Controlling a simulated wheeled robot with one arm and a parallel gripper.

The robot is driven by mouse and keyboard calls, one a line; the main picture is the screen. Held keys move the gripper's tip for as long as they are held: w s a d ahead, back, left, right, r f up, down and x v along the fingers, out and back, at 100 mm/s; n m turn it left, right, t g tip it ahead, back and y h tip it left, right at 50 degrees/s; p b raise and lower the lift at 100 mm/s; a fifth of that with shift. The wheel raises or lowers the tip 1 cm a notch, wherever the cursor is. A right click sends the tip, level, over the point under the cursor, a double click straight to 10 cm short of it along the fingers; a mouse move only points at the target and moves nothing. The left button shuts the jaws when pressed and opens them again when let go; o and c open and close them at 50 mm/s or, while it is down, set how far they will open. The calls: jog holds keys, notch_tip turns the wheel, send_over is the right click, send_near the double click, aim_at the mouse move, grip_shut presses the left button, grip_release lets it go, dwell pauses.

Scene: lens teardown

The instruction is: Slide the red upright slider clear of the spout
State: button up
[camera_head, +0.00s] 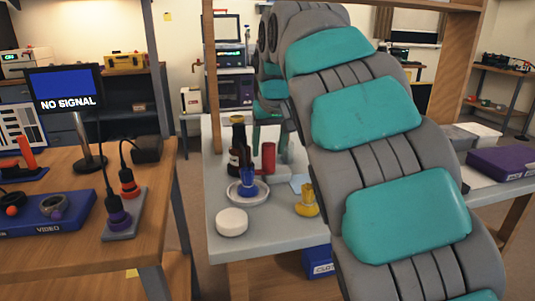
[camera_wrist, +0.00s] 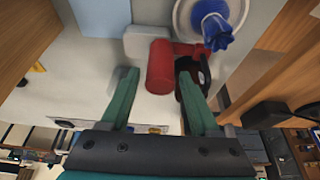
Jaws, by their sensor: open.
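The red upright slider (camera_head: 268,158) stands on the grey table, right of the dark bottle (camera_head: 238,150). In the wrist view the red slider (camera_wrist: 160,66) shows as a cylinder, with a red piece reaching right toward a blue fluted part (camera_wrist: 212,28). My gripper (camera_wrist: 158,76) is open, its two teal fingers on either side of the slider in that view; contact cannot be told. In the head view my gripper (camera_head: 270,137) hangs just behind the slider. The blue part (camera_head: 248,180) sits in a round white dish (camera_head: 233,195). I cannot clearly make out which part is the spout.
A white round puck (camera_head: 232,222) and a yellow part (camera_head: 307,203) stand nearer the front edge. A pale blue square (camera_head: 299,183) lies right of the slider. Wooden posts frame the table. The left bench holds a monitor (camera_head: 66,88).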

aim_at(268, 154)
jog(key=x, duration=0.3)
jog(key=shift+f, duration=0.1)
grip_shut()
dwell(0.4)
dwell(1.0)
